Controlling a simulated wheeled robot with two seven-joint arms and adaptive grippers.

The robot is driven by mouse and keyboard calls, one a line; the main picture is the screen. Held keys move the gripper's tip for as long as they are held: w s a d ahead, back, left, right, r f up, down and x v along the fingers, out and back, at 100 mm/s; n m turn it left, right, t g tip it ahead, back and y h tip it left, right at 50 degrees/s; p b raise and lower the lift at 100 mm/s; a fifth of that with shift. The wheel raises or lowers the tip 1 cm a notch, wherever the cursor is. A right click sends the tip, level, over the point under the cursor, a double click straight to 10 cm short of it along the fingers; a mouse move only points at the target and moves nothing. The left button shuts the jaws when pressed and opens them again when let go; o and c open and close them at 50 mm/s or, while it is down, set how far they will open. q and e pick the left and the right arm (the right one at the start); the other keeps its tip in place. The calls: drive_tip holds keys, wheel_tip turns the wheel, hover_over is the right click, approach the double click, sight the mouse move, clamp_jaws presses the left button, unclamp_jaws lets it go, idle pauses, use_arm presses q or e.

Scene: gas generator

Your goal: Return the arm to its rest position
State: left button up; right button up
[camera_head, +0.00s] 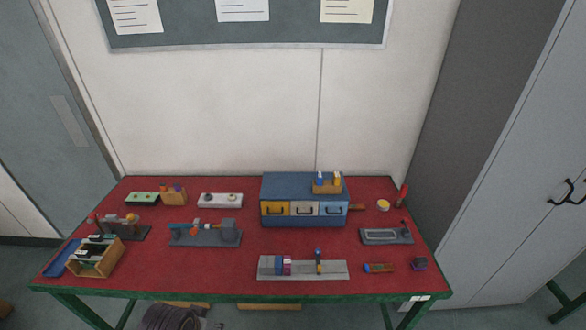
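Neither of my grippers nor any part of my arms shows in the head view. The red-topped table (215,270) with a green frame stands ahead of me, with several small devices on it. A blue drawer cabinet (280,186) stands at the back, right of the middle. It has a yellow, a grey and a blue drawer front, which all look shut. A small tan holder (326,188) with blue and white pieces sits on top of it.
A grey plate (335,270) with small coloured blocks lies at the front. A wooden box (96,262) stands at the front left. A grey device (386,236) lies at the right. A tall grey cabinet (500,180) stands beyond the right edge. The front middle-left is clear.

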use_arm(q)
drive_tip(key=s+f+g+b, duration=0.1)
drive_tip(key=s+f, duration=0.1)
drive_tip(key=f, duration=1.5)
drive_tip(key=s+f+b, duration=0.1)
drive_tip(key=s+f, duration=0.1)
drive_tip(key=f, duration=1.6)
drive_tip(key=s+a+f+b, duration=0.1)
drive_tip(key=s+a+f, duration=0.1)
drive_tip(key=s+f, duration=0.8)
drive_tip(key=s+a+f+g+b, duration=0.1)
drive_tip(key=s+a+f, duration=0.1)
drive_tip(key=s+f, duration=0.8)
drive_tip(key=shift+s, duration=0.7)
drive_tip(key=shift+o, duration=0.3)
drive_tip(key=shift+a, duration=0.1)
